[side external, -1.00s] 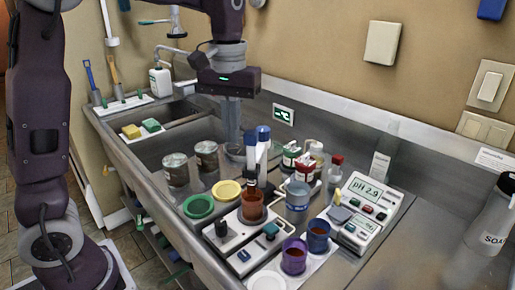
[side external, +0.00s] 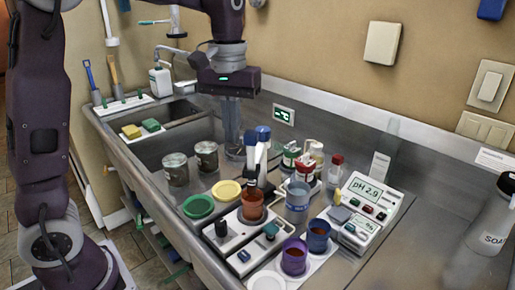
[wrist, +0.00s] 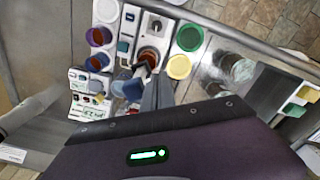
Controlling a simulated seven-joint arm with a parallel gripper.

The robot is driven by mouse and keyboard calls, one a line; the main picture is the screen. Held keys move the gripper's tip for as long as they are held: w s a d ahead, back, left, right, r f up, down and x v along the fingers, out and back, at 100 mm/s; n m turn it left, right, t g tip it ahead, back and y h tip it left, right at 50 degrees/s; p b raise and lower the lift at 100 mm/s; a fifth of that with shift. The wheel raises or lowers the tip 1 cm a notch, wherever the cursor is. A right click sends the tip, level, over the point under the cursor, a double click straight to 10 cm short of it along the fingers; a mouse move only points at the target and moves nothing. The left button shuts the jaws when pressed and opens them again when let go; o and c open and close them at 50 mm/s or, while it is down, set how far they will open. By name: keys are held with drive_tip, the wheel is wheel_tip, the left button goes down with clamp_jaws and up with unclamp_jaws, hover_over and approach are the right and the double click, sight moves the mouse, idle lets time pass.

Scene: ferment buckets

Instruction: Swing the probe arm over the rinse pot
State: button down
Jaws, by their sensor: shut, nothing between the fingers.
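The blue-capped white probes (side external: 263,134) stand upright in the side view, with a dark lower part over the brown jar (side external: 252,206). The brown jar also shows in the wrist view (wrist: 149,55). A grey-blue pot (side external: 297,196), which looks like the rinse pot, stands right of the jar. My gripper (side external: 234,152) is shut and empty, pointing down, left of the probes in the side view. In the wrist view my fingers (wrist: 157,92) are together close to the probe holder, which they partly hide. I cannot tell whether they touch it.
The pH meter (side external: 366,205) stands right of the pot. Purple (side external: 294,257) and blue (side external: 318,237) cups are in front. Green (side external: 198,206) and yellow (side external: 227,190) discs and two metal cans (side external: 175,170) lie left. Small bottles (side external: 316,153) stand behind.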

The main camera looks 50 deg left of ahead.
sight(248, 133)
idle(0.3)
drive_tip(key=shift+w+d, duration=0.35)
drive_tip(key=shift+d, duration=0.4)
drive_tip(key=shift+w+d, duration=0.35)
drive_tip(key=shift+d, duration=0.4)
drive_tip(key=shift+w+d, duration=0.1)
drive_tip(key=shift+w+d, duration=0.95)
drive_tip(key=shift+d, duration=0.25)
drive_tip(key=shift+w+d, duration=0.5)
drive_tip(key=shift+w, duration=0.15)
drive_tip(key=shift+w+d, duration=0.45)
drive_tip(key=shift+w, duration=0.2)
